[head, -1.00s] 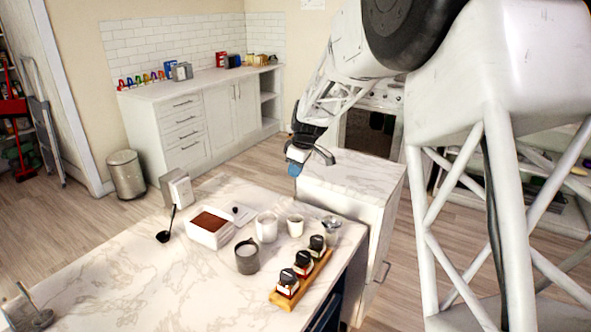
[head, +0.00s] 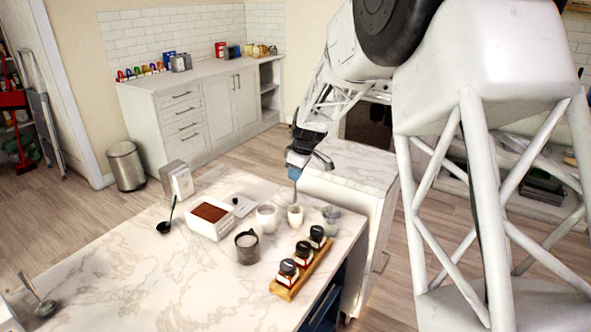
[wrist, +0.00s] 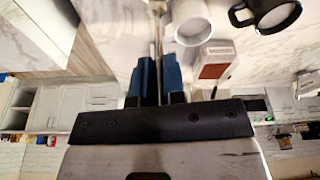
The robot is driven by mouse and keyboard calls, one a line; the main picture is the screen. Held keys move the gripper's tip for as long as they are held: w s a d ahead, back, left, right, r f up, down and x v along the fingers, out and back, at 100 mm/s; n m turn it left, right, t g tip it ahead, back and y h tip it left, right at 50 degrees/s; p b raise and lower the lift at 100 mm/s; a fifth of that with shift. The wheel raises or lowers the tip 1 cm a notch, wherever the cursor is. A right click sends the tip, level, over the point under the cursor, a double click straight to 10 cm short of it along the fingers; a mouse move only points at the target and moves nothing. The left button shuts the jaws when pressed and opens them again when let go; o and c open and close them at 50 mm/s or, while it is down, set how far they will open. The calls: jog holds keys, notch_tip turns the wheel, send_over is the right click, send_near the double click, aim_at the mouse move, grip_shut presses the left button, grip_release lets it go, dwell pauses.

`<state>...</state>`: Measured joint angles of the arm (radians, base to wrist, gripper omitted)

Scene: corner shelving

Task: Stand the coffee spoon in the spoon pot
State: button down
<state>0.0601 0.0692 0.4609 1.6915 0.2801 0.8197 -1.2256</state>
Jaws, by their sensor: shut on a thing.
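My gripper (head: 295,175) has blue fingertips and is above the far edge of the marble counter (head: 130,270). In the wrist view the blue fingers (wrist: 157,78) are shut on a thin upright metal handle, the coffee spoon (wrist: 156,35). In the head view the spoon (head: 296,192) shows as a thin line below the fingertips. Its lower end is near a small white cup (head: 295,215), likely the spoon pot. I cannot tell whether the spoon's end is inside it or above it.
Close by are a larger white cup (head: 266,217), a dark mug (head: 247,247), a glass (head: 331,215) and a white box of brown powder (head: 209,219). A wooden rack of jars (head: 302,268) stands in front. The counter's left front is mostly clear.

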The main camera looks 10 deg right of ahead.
aim_at(296, 194)
jog(key=shift+s+d+x, duration=0.15)
jog(key=shift+d+x, duration=0.05)
jog(key=shift+x, duration=0.85)
jog(key=shift+s+d+x, duration=0.1)
jog(key=shift+d+x, duration=0.1)
jog(key=shift+x, duration=0.85)
jog(key=shift+s+d+x, duration=0.15)
jog(key=shift+d+x, duration=0.05)
jog(key=shift+x, duration=0.8)
jog(key=shift+f, duration=0.3)
jog(key=c, duration=1.1)
grip_release()
jog(key=shift+r, duration=0.15)
jog(key=w+v, duration=0.1)
jog(key=v, duration=0.6)
jog(key=shift+s+r, duration=0.25)
jog(key=shift+s, duration=0.3)
